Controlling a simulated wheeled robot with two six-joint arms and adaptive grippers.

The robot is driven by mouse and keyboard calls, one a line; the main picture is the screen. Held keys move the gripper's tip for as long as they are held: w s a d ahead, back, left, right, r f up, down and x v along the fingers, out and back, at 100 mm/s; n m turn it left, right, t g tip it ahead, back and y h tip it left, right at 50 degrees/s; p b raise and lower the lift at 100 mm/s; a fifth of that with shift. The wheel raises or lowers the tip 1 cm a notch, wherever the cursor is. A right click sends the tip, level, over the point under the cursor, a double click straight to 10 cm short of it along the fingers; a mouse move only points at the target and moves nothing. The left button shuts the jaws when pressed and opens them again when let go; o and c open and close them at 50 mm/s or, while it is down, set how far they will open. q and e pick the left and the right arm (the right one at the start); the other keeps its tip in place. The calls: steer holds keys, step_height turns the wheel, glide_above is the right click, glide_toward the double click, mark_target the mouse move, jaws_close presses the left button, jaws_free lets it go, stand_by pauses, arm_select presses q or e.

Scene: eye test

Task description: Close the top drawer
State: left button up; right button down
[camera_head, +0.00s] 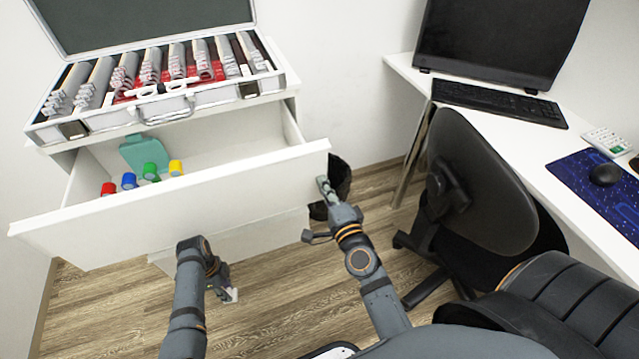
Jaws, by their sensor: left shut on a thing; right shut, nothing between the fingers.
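The top drawer (180,212) of the white cabinet is pulled well out, its white front panel facing me. My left gripper (229,290) hangs below the drawer front, low in front of the cabinet. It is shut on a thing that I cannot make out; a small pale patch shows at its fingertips. My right gripper (322,184) is shut and empty, close by the right end of the drawer front. I cannot tell whether it touches the panel.
Several coloured-capped items, one with a red cap (108,188), and a teal object (143,153) lie in the drawer. An open case (200,98) stands on the cabinet. A dark bin (340,180), a black chair (480,180) and a white desk (520,140) are at the right.

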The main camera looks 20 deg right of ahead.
stand_by(0.3)
arm_select(q)
steer(key=shift+r, duration=0.1)
arm_select(e)
steer(key=shift+r, duration=0.1)
